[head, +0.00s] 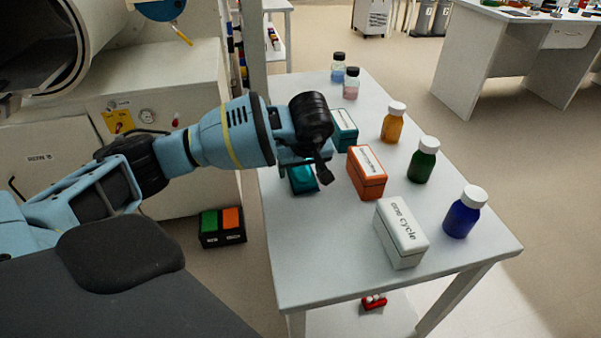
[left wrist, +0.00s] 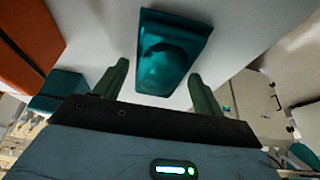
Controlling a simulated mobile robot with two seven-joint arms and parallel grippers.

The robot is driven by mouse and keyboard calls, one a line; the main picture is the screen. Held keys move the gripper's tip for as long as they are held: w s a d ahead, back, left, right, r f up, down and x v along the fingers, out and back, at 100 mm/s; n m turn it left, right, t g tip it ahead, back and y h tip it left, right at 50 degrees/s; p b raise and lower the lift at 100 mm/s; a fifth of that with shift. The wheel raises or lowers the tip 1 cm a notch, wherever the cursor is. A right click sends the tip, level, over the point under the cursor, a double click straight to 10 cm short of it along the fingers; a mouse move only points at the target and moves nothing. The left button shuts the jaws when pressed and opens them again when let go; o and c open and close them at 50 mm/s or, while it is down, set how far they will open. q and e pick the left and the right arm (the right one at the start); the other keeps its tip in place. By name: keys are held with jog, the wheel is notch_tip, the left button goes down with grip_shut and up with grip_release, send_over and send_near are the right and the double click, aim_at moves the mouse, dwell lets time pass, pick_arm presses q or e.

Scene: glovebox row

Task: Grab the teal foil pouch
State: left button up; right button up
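The teal foil pouch (head: 303,180) lies on the white table, partly hidden in the head view by my left gripper (head: 318,172). In the left wrist view the pouch (left wrist: 172,52) is in front of the gap between the two fingers of my left gripper (left wrist: 158,85). The fingers are apart, with the pouch's near end close to the gap. I see no finger closed on the pouch. My right gripper is in neither view.
An orange box (head: 370,182), a teal box (head: 345,138) and a white box (head: 398,240) stand beside the pouch on the white table (head: 310,240). Blue (head: 464,213), green (head: 422,162) and amber (head: 392,124) bottles stand along the right side. The front left tabletop is clear.

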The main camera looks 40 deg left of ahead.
aim_at(301, 172)
pick_arm(q)
jog(key=c, duration=0.8)
jog(key=shift+c, duration=0.2)
jog(key=shift+r, duration=0.15)
jog(key=shift+r, duration=0.5)
notch_tip(301, 172, up, 2)
jog(key=shift+r, duration=0.1)
jog(key=s+a+r+b, duration=0.1)
jog(key=s+a+b, duration=0.1)
jog(key=s+a, duration=0.7)
jog(key=shift+s+r, duration=0.3)
jog(key=shift+s, duration=1.85)
